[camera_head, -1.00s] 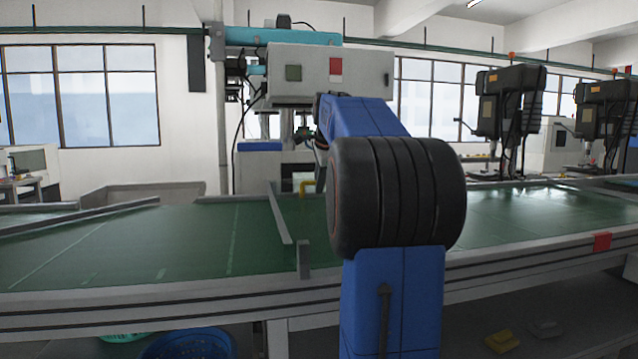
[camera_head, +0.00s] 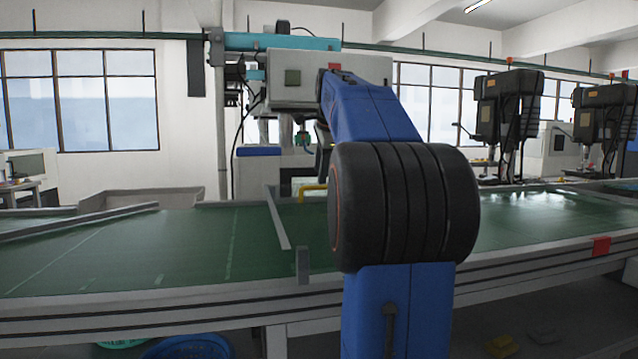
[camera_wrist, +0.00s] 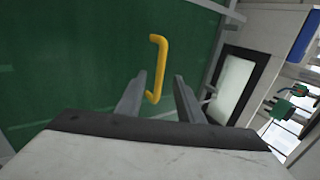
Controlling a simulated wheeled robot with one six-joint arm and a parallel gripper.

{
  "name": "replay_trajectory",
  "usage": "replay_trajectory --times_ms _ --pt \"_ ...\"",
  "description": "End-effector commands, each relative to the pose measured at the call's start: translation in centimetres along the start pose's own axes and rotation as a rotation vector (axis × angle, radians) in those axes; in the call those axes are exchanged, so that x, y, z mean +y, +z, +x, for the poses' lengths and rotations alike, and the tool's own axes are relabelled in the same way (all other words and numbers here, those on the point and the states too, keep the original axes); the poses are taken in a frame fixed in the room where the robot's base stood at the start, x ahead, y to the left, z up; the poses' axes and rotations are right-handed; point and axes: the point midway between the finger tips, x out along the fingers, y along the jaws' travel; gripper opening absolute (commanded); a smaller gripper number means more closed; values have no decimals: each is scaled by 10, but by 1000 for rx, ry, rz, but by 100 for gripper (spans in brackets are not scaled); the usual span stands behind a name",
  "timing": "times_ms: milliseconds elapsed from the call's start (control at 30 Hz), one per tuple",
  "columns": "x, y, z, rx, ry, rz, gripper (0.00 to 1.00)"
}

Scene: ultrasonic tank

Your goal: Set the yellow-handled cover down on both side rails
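The yellow handle (camera_wrist: 158,66) shows in the wrist view as a bent bar over a green surface. It also shows in the head view (camera_head: 313,187), low at the far side of the green belt, left of my arm. My gripper (camera_wrist: 158,82) is open. Its two dark fingers stand on either side of the handle's lower end, with a visible gap on each side. I cannot tell whether the handle is at fingertip depth. The cover's plate is not clearly distinguishable from the green surface, and the side rails cannot be identified with certainty.
The green belt (camera_head: 130,245) runs across the scene, with a slanted grey bar (camera_head: 277,217) left of my arm. A grey machine (camera_head: 300,95) stands behind the handle. A dark-framed pale panel (camera_wrist: 232,88) lies right of the fingers. My arm hides the belt's middle.

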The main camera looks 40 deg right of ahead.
Motion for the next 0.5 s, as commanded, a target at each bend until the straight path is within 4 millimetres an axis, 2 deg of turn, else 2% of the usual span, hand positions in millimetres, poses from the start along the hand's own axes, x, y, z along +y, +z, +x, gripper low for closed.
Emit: replay_trajectory --times_ms 33,300,500 --pt "0 0 -12 1 -3 0 34" --pt "0 -1 -63 1 -2 1 34" --pt "0 0 -88 0 -1 0 34"
